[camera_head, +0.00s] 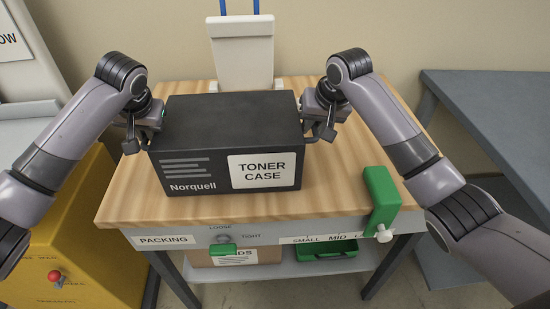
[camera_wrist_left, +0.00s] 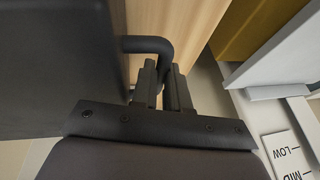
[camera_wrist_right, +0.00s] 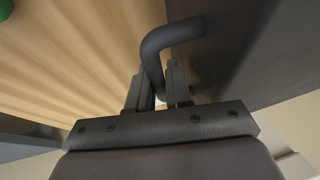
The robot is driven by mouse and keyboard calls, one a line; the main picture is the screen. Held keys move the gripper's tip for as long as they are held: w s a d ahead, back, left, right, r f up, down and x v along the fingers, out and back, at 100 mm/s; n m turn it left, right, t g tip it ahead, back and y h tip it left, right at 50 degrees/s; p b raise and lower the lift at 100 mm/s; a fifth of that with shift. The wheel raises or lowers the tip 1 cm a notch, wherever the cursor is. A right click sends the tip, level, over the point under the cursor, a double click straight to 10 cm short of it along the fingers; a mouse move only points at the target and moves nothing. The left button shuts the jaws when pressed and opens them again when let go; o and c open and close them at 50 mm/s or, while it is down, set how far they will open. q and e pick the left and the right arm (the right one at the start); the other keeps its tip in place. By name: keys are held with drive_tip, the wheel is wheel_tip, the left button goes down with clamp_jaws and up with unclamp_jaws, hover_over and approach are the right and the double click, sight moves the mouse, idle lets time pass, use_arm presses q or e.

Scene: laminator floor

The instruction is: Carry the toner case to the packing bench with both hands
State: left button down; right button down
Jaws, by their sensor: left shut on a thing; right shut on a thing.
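The toner case (camera_head: 225,120) is a black box with a white "TONER CASE" label and the name "Norquell". It is level, over the wooden top of the packing bench (camera_head: 128,195); I cannot tell whether it touches the top. My left gripper (camera_head: 138,138) is shut on the dark handle (camera_wrist_left: 150,44) at the case's left end. My right gripper (camera_head: 318,130) is shut on the handle (camera_wrist_right: 165,45) at its right end. The wrist views show each bent handle bar between the fingers.
A white upright device (camera_head: 242,55) stands behind the case. A green block (camera_head: 381,200) with a white knob sits at the bench's front right. A yellow cabinet (camera_head: 85,245) is at left, a grey table (camera_head: 490,110) at right. A green tray (camera_head: 325,252) is on the lower shelf.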

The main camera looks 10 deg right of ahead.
use_arm(q)
drive_tip(key=c, duration=1.5)
unclamp_jaws()
drive_tip(key=shift+f, duration=0.15)
use_arm(e)
drive_tip(key=c, duration=1.4)
unclamp_jaws()
drive_tip(key=shift+f, duration=0.15)
use_arm(q)
drive_tip(key=o, duration=0.4)
use_arm(e)
drive_tip(key=o, duration=0.4)
drive_tip(key=shift+c, duration=0.2)
drive_tip(key=shift+a, duration=0.1)
use_arm(q)
drive_tip(key=shift+d, duration=0.1)
drive_tip(key=v, duration=0.8)
drive_tip(key=shift+a, duration=0.25)
use_arm(e)
drive_tip(key=v, duration=1.2)
